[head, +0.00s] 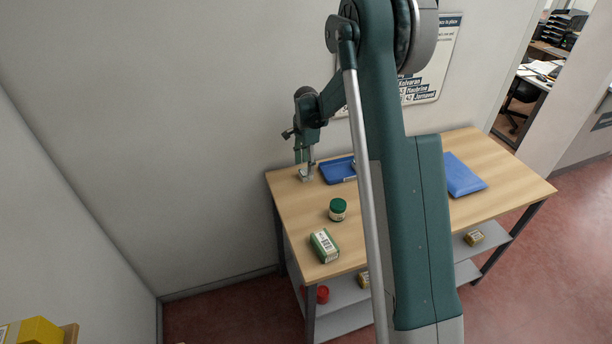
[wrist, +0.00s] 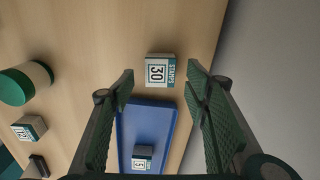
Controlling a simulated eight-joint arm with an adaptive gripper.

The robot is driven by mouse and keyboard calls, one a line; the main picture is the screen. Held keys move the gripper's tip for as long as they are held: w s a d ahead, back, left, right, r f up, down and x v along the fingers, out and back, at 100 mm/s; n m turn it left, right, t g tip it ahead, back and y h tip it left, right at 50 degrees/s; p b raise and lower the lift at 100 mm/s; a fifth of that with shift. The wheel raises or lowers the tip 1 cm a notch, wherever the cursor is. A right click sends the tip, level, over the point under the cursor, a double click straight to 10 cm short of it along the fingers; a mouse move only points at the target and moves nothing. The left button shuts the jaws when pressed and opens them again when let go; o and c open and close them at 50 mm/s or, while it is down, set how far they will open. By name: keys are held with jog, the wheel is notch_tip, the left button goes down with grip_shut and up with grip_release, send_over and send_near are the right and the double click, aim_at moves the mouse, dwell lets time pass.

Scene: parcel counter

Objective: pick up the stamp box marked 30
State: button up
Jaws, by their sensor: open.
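The stamp box marked 30 (wrist: 160,70) is a small white and dark green box on the wooden table, in the upper middle of the wrist view, just beyond the blue tray's end. My gripper (wrist: 159,75) is open, with one finger to each side of the box in the picture. No contact with the box shows. In the head view my gripper (head: 306,172) is low over the table's far left corner, where the box is too small to make out clearly.
A blue tray (wrist: 130,122) holds a stamp box marked 5 (wrist: 142,158). Another small stamp box (wrist: 28,128) and a green-lidded jar (wrist: 25,82) lie left. A green box (head: 323,245) is near the table's front left. The wall is close behind the table.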

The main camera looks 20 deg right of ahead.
aim_at(306, 171)
jog(key=shift+f, duration=2.15)
jog(key=c, duration=1)
